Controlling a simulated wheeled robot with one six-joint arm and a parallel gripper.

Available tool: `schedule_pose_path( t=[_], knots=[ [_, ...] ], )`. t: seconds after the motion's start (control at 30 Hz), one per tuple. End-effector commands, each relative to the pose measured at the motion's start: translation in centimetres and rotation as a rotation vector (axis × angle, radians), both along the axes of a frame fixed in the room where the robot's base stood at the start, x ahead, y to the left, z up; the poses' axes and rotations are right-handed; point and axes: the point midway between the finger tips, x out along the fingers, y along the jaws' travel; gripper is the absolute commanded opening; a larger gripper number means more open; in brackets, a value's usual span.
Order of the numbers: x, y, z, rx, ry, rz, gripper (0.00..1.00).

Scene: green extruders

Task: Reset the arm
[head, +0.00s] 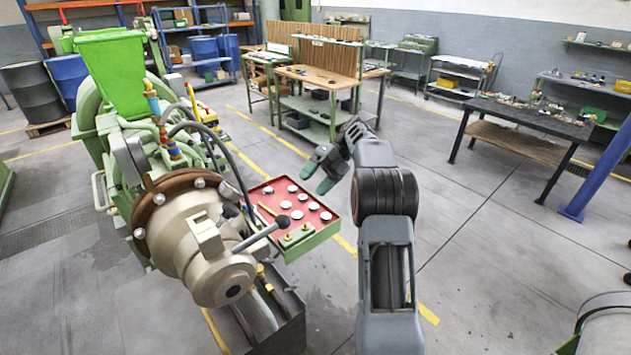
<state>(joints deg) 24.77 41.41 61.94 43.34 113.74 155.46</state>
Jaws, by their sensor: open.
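My gripper (319,172) is open and empty, with its two greenish fingers spread apart and pointing left. It is at the end of my grey arm, which rises from the bottom of the head view and bends left at the wrist. The green extruder (106,75) stands at the left, with a beige motor-like end (207,256) facing me. A red-topped control panel (282,197) with several round dials sits on its right side, below and left of my gripper. A gap shows between the fingertips and the panel in this view.
A wooden-topped workbench (316,78) stands behind my gripper. A dark table (530,117) with small items and a blue post (598,175) are at the right. A beige machine part (607,328) shows at the lower right.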

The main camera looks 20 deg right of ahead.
Motion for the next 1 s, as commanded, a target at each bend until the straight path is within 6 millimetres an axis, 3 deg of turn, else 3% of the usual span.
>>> schedule_pose_path(
  t=[0.53, 0.67, 0.77, 0.9, 1.0],
  knots=[
    [0.1, 0.0, -0.1, 0.016, -0.070, 0.040, 0.71],
    [0.9, -0.3, -1.1, 0.020, -0.286, 0.144, 0.71],
    [0.9, -0.7, -4.1, 0.007, -0.480, 0.280, 0.71],
    [-0.5, -0.9, -6.8, -0.045, -0.775, 0.559, 0.71],
    [-2.3, -0.3, -7.5, -0.085, -0.975, 0.826, 0.71]
  ],
)
